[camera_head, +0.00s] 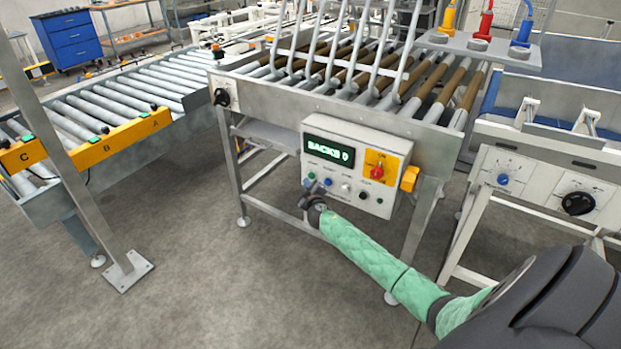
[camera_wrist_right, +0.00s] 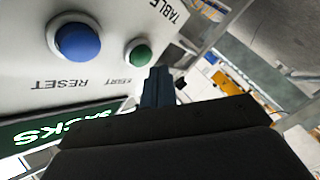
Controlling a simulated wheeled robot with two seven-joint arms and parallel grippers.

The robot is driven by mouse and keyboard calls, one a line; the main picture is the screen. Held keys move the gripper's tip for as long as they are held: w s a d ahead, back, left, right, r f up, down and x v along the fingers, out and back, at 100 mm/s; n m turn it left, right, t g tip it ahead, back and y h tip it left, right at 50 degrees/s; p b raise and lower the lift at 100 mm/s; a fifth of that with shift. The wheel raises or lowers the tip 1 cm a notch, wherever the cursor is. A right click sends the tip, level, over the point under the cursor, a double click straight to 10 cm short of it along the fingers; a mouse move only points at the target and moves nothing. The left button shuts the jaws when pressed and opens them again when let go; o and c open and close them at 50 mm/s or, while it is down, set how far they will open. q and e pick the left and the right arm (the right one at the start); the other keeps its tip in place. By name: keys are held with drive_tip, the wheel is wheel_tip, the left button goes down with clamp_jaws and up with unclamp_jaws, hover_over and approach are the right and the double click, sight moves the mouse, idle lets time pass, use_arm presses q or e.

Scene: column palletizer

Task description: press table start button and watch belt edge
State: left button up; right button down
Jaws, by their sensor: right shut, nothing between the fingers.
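The control box (camera_head: 352,165) hangs on the front of the roller table (camera_head: 330,103), with a lit display (camera_head: 328,152) reading SACKS 0. Its lower face carries a row of small buttons. In the right wrist view, upside down, I see a green button (camera_wrist_right: 138,52) and a larger blue button (camera_wrist_right: 77,41) labelled RESET; the word TABLE is near the green one. My right gripper (camera_head: 313,187) is shut and empty, at the lower left of the box. Its fingertips (camera_wrist_right: 158,78) are close to the green button; I cannot tell whether they touch. My left gripper is not in view.
A roller conveyor (camera_head: 125,90) with yellow plates A, B and C runs at left. A metal post (camera_head: 65,140) stands before it. A red knob (camera_head: 377,172) on yellow is on the box's right. A white cabinet (camera_head: 540,180) stands at right.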

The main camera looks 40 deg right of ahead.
drive_tip(key=shift+w+d+b, duration=0.1)
drive_tip(key=shift+d+b, duration=0.15)
drive_tip(key=shift+b, duration=0.05)
idle(0.4)
drive_tip(key=shift+d, duration=0.1)
drive_tip(key=shift+w+d+b, duration=0.25)
drive_tip(key=shift+d+b, duration=0.05)
drive_tip(key=shift+d, duration=0.25)
idle(0.9)
drive_tip(key=shift+a, duration=0.15)
drive_tip(key=shift+s+a, duration=0.35)
drive_tip(key=shift+a, duration=0.4)
drive_tip(key=shift+s+a, duration=0.35)
drive_tip(key=shift+a, duration=0.4)
drive_tip(key=shift+s+a, duration=0.3)
drive_tip(key=shift+a, duration=0.5)
drive_tip(key=shift+s+a, duration=0.35)
drive_tip(key=shift+a, duration=0.4)
